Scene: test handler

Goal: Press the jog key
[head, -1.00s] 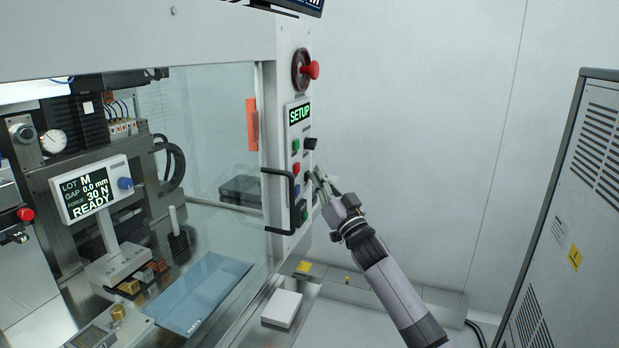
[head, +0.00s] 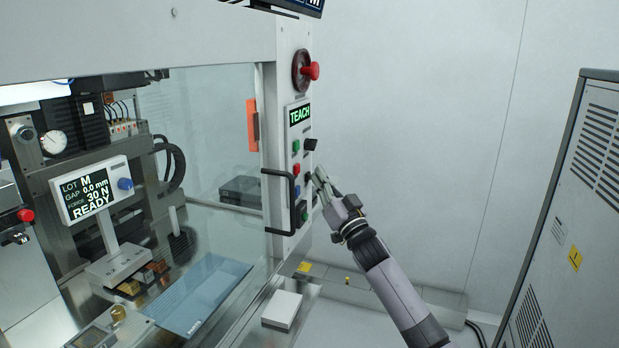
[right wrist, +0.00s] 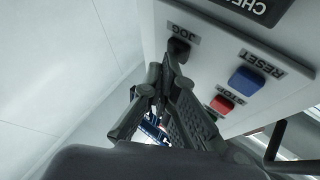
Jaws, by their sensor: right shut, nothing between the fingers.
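The jog key (right wrist: 178,48) is a dark key beside its JOG label on the light panel in the right wrist view. In the head view the key is hard to make out beside my fingertips. My right gripper (head: 318,177) is shut and empty, its fingertips close to the right side of the control panel (head: 289,228). In the right wrist view its fingertips (right wrist: 172,62) are at the near edge of the jog key; I cannot tell whether they touch. The panel display (head: 300,114) reads TEACH. My left gripper is out of view.
A blue RESET key (right wrist: 246,80) and a red STOP key (right wrist: 222,104) sit close by. A red emergency knob (head: 312,70) sticks out above, and a black handle (head: 279,203) stands left of the keys. A grey cabinet (head: 570,215) is at right; open space lies between.

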